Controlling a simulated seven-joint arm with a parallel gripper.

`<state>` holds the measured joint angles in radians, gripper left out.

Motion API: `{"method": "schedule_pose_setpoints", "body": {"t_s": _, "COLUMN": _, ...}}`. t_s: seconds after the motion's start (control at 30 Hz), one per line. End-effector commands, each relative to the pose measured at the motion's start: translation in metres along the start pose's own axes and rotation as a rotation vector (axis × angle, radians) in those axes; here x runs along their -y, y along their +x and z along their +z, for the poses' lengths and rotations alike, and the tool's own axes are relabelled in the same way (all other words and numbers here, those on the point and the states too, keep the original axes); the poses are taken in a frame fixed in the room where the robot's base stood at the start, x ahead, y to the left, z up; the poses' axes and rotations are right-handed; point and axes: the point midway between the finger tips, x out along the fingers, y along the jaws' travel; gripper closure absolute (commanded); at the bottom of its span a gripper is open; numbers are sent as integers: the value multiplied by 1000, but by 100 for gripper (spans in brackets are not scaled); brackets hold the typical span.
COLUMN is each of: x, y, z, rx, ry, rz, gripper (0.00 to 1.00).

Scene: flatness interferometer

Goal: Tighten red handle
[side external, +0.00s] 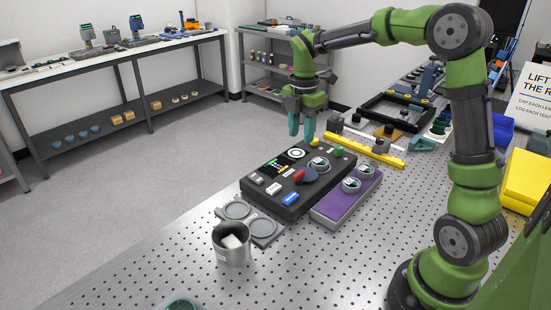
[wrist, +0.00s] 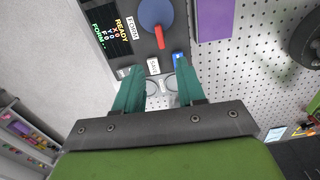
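The red handle (side external: 299,176) sticks out beside a round blue knob (side external: 311,174) on top of the black instrument box (side external: 262,193). In the wrist view the red handle (wrist: 160,37) points down from the blue disc (wrist: 155,12), at the top of the picture. My gripper (side external: 301,134) hangs above the far part of the box, fingers down and teal. In the wrist view my gripper (wrist: 160,80) is open, its two fingers apart with nothing between them. The red handle lies beyond the fingertips, untouched.
The box also carries a lit display (side external: 277,163) and several buttons. A purple block (side external: 335,204) with round gauges stands along its right side. A metal cup (side external: 231,245) and a grey two-ring holder (side external: 262,228) stand in front. A yellow bar (side external: 365,148) lies behind.

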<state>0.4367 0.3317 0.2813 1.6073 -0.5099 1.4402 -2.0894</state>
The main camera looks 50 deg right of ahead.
Motion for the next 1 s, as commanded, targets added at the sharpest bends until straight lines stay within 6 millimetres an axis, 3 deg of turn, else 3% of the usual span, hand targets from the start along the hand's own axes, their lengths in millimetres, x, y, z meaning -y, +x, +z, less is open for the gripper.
{"method": "schedule_pose_setpoints", "body": {"t_s": 0.13, "x": -1, "y": -28, "z": 0, "rx": 1, "ry": 0, "rz": 3, "gripper": 61}}
{"method": "schedule_pose_setpoints", "body": {"t_s": 0.37, "x": 0, "y": -47, "z": 0, "rx": 1, "ry": 0, "rz": 0, "gripper": 61}}
{"method": "schedule_pose_setpoints", "body": {"t_s": 0.77, "x": 0, "y": -48, "z": 0, "rx": 1, "ry": 26, "rz": 1, "gripper": 61}}
{"method": "schedule_pose_setpoints", "body": {"t_s": 0.87, "x": -3, "y": -47, "z": 1, "rx": 3, "ry": 129, "rz": 16, "gripper": 61}}
{"method": "schedule_pose_setpoints", "body": {"t_s": 1.0, "x": 4, "y": -33, "z": -3, "rx": -13, "ry": 426, "rz": 31, "gripper": 61}}
